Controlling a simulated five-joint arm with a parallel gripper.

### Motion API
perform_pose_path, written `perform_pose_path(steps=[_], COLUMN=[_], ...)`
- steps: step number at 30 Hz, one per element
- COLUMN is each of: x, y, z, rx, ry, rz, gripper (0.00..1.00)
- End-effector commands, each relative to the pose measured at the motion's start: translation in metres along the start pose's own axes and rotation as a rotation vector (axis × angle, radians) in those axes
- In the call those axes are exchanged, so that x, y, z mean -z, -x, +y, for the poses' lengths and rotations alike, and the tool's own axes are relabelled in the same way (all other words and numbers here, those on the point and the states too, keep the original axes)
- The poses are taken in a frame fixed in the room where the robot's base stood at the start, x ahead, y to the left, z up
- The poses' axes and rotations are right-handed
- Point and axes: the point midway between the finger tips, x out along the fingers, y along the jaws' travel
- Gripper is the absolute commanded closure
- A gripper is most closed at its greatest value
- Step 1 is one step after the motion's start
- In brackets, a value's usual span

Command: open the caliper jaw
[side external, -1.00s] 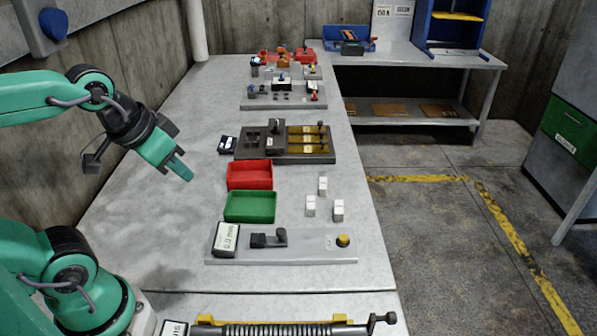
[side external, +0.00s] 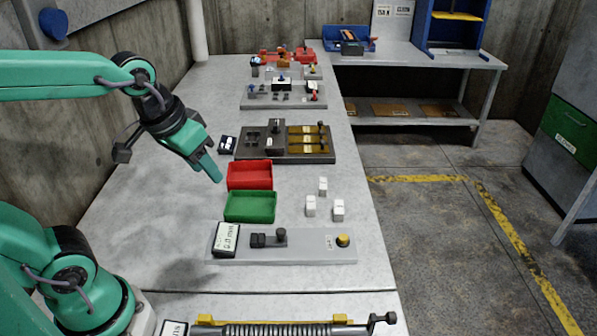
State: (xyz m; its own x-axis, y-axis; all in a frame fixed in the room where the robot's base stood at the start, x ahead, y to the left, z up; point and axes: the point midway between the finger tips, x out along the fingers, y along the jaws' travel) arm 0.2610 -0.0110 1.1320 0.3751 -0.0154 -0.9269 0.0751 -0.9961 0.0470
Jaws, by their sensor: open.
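The caliper station is a grey plate (side external: 305,243) near the front of the table. On it sits a small dark jaw block (side external: 258,240), with a dark knob on a slider (side external: 281,236) just to its right. A display (side external: 227,238) stands at the plate's left end; its reading is too small to tell for certain. A yellow button (side external: 343,240) is at the right end. My gripper (side external: 216,175) is in the air, up and left of the plate, beside the red tray in the picture. It is open and empty, pointing down and right, apart from the caliper.
A red tray (side external: 229,183) and a green tray (side external: 229,215) lie behind the plate. Several white blocks (side external: 323,187) stand to their right. A dark fixture with yellow slots (side external: 250,154) is further back. A spring device (side external: 275,330) lies in front.

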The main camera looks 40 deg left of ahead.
Motion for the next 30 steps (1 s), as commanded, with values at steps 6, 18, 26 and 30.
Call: perform_pose_path(steps=[6,18,26,30], x=[0.021,0.05,0.061,0.064], y=[-0.023,-0.076,-0.119,-0.139], z=[0.012,0.035,0.052,0.06], rx=[0.004,0.034,0.07,0.089], ry=[0.062,0.175,0.246,0.277], rz=[-0.083,-0.223,-0.309,-0.344], gripper=[0.57,0.57,0.57,0.57])
